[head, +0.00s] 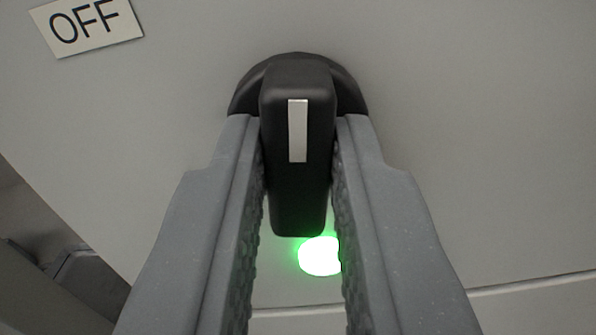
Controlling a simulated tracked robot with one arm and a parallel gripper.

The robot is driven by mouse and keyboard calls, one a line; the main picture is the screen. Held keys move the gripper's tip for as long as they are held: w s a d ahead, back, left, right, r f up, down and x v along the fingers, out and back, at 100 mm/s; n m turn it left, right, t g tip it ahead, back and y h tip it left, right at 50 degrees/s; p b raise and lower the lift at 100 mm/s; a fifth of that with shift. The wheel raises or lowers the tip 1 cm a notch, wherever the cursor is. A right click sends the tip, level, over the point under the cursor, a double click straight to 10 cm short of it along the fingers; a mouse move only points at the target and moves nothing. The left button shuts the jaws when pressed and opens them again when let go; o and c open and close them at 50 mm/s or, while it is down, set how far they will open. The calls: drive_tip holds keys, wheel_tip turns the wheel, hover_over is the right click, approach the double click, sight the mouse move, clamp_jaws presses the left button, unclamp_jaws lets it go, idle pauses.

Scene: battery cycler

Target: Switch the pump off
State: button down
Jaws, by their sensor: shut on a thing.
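A black rotary knob (297,200) with a white pointer mark sits on a pale grey panel (480,150) in the head view. Its mark runs straight up and down in the picture. My gripper (298,125) is shut on the knob's handle, one finger on each side. The fingers hide parts of the round base behind it. An "OFF" label (86,24) is on the panel at the upper left, tilted in the picture. A green light (320,256) glows just below the knob, partly covered by the right finger.
The panel's edge slants down the left side, with dim grey structures (60,265) beyond it. A thin seam (530,284) crosses the panel low in the picture. The panel right of the knob is bare.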

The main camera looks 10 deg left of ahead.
drive_tip(key=n+p, duration=0.1)
drive_tip(key=n, duration=0.2)
drive_tip(key=shift+r+n+p, duration=0.1)
drive_tip(key=shift+n+p, duration=0.2)
drive_tip(key=shift+a+n+p, duration=0.1)
drive_tip(key=shift+n+p, duration=0.8)
drive_tip(key=shift+n, duration=1.1)
drive_tip(key=shift+f, duration=0.2)
drive_tip(key=c, duration=1.4)
unclamp_jaws()
drive_tip(key=shift+o, duration=0.2)
drive_tip(key=s+p, duration=0.2)
drive_tip(key=s, duration=1.1)
drive_tip(key=shift+s, duration=0.4)
